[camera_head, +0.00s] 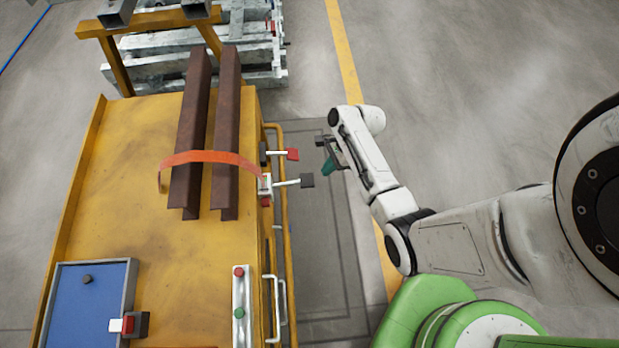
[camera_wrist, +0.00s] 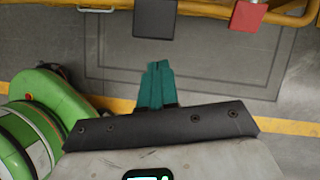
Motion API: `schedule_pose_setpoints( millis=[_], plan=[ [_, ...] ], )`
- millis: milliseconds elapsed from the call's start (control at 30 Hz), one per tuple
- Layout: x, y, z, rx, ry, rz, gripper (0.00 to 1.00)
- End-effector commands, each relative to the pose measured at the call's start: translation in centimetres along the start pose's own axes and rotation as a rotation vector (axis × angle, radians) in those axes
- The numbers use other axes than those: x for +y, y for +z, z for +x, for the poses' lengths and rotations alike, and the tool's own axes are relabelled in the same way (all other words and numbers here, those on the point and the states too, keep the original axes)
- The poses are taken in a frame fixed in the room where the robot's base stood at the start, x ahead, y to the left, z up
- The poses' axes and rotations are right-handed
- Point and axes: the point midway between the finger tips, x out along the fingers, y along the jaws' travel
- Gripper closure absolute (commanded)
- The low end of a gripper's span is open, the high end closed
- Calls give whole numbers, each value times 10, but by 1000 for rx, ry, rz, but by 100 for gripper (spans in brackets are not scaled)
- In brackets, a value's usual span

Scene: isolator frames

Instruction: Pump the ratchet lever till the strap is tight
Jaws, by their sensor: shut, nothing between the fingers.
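An orange strap (camera_head: 215,157) runs over two rust-brown beams (camera_head: 190,130) on the yellow cart and bows up in an arc. Its right end meets a pale ratchet (camera_head: 265,187) at the cart's right side. The ratchet lever sticks out to the right and ends in a black grip (camera_head: 307,181), also in the wrist view (camera_wrist: 155,18). My gripper (camera_head: 327,168) is just right of this grip, over the floor. Its teal fingers show in the wrist view (camera_wrist: 156,72), shut and empty, with a gap between them and the black grip.
A red-ended lever (camera_head: 292,154) juts out just beyond the ratchet lever; its red block also shows in the wrist view (camera_wrist: 248,14). A yellow rail (camera_head: 285,230) runs along the cart side. A blue tray (camera_head: 85,300) and button panel (camera_head: 240,300) sit nearer. Floor to the right is clear.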

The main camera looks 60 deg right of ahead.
Motion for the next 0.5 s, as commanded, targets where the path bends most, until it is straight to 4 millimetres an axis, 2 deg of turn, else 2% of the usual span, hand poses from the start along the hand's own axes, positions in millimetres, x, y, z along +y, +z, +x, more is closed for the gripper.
schedule_pose_setpoints(
  millis=[100,300,500],
  plan=[
    [0,1,-26,0,-3,0,100],
    [0,0,-60,1,-2,0,100],
    [0,0,-76,1,0,0,100]
  ],
)
